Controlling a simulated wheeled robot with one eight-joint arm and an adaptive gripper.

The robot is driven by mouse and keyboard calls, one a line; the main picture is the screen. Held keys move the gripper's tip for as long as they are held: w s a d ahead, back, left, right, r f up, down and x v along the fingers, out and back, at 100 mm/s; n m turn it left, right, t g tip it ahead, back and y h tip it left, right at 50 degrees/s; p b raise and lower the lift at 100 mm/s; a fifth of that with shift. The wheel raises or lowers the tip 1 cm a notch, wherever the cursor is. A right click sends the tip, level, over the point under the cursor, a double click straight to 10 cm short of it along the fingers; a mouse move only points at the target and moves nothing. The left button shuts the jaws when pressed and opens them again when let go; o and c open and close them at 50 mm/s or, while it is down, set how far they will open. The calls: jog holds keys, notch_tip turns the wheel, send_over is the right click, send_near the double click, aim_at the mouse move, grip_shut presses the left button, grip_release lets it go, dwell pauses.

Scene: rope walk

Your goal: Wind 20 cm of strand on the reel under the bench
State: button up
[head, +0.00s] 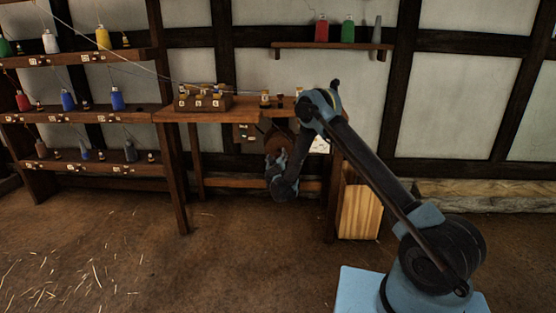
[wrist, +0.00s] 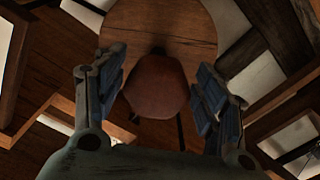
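The reel is a round wooden disc (wrist: 185,25) at the top of the wrist view; in the head view the reel (head: 277,141) is a dark brown shape under the bench (head: 240,107), partly hidden by my arm. A reddish-brown rounded knob (wrist: 158,88) stands in front of the disc. My gripper (wrist: 158,92) is open, one blue-padded finger on each side of the knob. Contact between fingers and knob cannot be made out. In the head view my gripper (head: 274,162) is low under the bench, near the reel. A thin pale strand (head: 135,63) runs from upper left towards the bench top.
A rack of shelves (head: 75,115) with coloured spools stands at the left. A wooden block (head: 203,102) with pale labels sits on the bench. A pale wooden board (head: 360,212) stands by the bench's right leg. A wall shelf (head: 335,45) holds spools. The floor in front is open.

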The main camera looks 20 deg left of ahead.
jog(key=v, duration=1.2)
jog(key=shift+f, duration=0.1)
dwell(0.4)
